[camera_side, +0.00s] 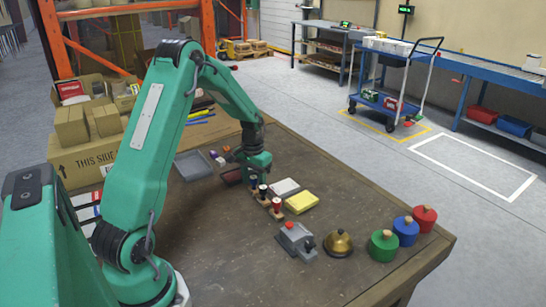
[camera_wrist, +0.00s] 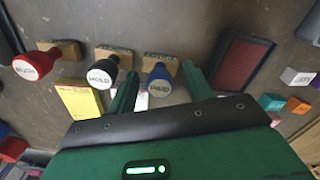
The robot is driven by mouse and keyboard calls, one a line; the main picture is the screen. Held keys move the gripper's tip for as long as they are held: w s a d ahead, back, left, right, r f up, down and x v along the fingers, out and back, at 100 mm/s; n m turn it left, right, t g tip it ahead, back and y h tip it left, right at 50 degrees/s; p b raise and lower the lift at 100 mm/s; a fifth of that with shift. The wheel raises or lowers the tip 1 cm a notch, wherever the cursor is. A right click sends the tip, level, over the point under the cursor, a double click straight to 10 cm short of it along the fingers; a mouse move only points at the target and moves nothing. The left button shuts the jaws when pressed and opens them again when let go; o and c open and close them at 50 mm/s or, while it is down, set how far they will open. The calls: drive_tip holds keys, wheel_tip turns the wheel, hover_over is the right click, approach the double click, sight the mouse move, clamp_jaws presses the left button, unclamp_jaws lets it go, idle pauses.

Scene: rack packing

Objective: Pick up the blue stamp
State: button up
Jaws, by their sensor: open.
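The blue stamp (camera_wrist: 158,84) stands in a row with a black stamp (camera_wrist: 100,76) and a red stamp (camera_wrist: 38,64). Its round top carries white letters, and a wooden base shows behind it. My gripper (camera_wrist: 160,72) is open and empty, with one green finger on each side of the blue stamp in the wrist view. I cannot tell whether the fingers touch it. In the side view my gripper (camera_side: 254,164) is low over the far end of the row, and the blue stamp (camera_side: 253,180) is partly covered there.
A dark red ink pad (camera_wrist: 240,62) lies right of the stamps in the wrist view. A yellow pad (camera_side: 301,202) and a white pad (camera_side: 285,186) lie beside the row. A grey device (camera_side: 296,240) and brass bell (camera_side: 338,243) stand nearer. The table's near middle is clear.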

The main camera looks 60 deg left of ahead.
sight(254, 177)
drive_tip(key=shift+c, duration=0.4)
drive_tip(key=c, duration=1)
drive_tip(key=shift+r, duration=0.15)
wheel_tip(254, 177, up, 10)
drive_tip(key=shift+f, duration=0.1)
